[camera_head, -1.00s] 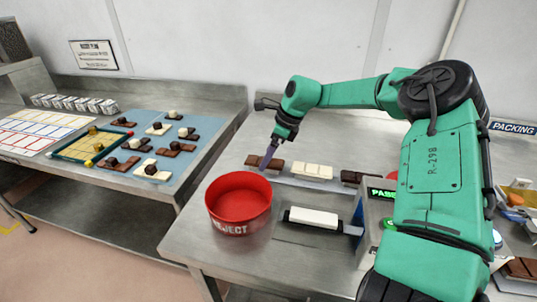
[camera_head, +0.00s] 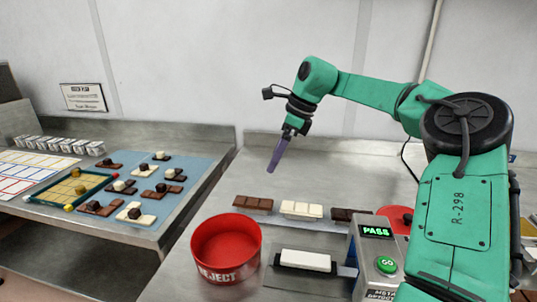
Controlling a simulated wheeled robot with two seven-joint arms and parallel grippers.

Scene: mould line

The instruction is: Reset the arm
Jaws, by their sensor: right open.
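My right arm, green and marked R-298, reaches in from the right side of the view. Its gripper (camera_head: 278,155) points down, raised above the back of the steel table, behind the chocolate bars. Nothing shows held in it, and its fingers appear nearly edge-on. My left gripper is not in the view.
Below stand a red reject bin (camera_head: 226,247), a brown bar (camera_head: 253,204), a white bar (camera_head: 301,209), a dark bar (camera_head: 352,215) and a metal detector (camera_head: 377,255) reading PASS. A white block (camera_head: 305,260) lies before it. A blue mat (camera_head: 165,202) with chocolates is at left.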

